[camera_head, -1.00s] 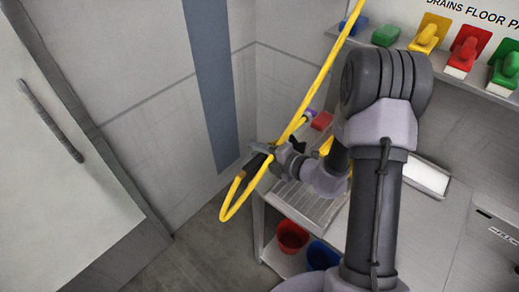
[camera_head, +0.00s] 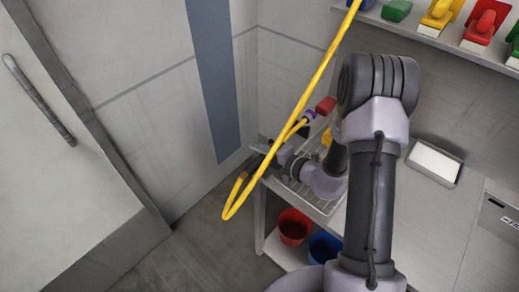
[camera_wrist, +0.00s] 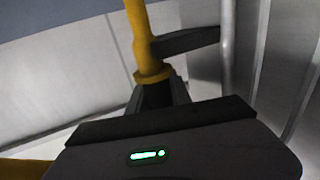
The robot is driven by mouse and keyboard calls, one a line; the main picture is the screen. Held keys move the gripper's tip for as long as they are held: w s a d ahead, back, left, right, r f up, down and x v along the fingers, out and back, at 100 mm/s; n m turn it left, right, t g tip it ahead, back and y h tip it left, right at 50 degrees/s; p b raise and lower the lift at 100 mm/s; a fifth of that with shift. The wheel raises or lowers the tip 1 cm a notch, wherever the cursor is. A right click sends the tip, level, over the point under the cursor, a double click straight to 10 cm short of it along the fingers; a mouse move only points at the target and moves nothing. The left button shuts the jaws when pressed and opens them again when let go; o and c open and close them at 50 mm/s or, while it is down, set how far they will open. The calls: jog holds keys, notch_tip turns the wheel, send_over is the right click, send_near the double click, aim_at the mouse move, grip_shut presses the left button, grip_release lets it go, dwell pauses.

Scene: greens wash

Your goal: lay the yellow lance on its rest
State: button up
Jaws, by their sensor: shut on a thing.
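The yellow lance (camera_head: 312,91) is a long thin pole that runs slanted across the head view, from the top edge down to a bent hook-like lower end. My gripper (camera_wrist: 158,98) is shut on the lance at a dark section just below a yellow collar, in the wrist view. The yellow shaft (camera_wrist: 141,35) rises from it there. In the head view the jaws are mostly hidden behind the lance, left of the bench. I cannot make out a rest for the lance with certainty. A dark bar (camera_wrist: 186,41) lies beside the shaft in the wrist view.
A steel bench (camera_head: 415,235) with a drain rack (camera_head: 322,203) stands at right. A red bucket (camera_head: 293,227) and a blue bucket (camera_head: 324,250) sit beneath. A shelf (camera_head: 420,32) holds coloured brushes. A door (camera_head: 60,190) is at left; the floor between is clear.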

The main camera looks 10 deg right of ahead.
jog(key=o, duration=0.9)
jog(key=p+v, duration=0.4)
jog(key=v, duration=1.2)
jog(key=shift+s+d+r, duration=0.15)
jog(key=shift+d, duration=0.05)
jog(key=shift+s+d, duration=0.25)
jog(key=shift+s, duration=0.2)
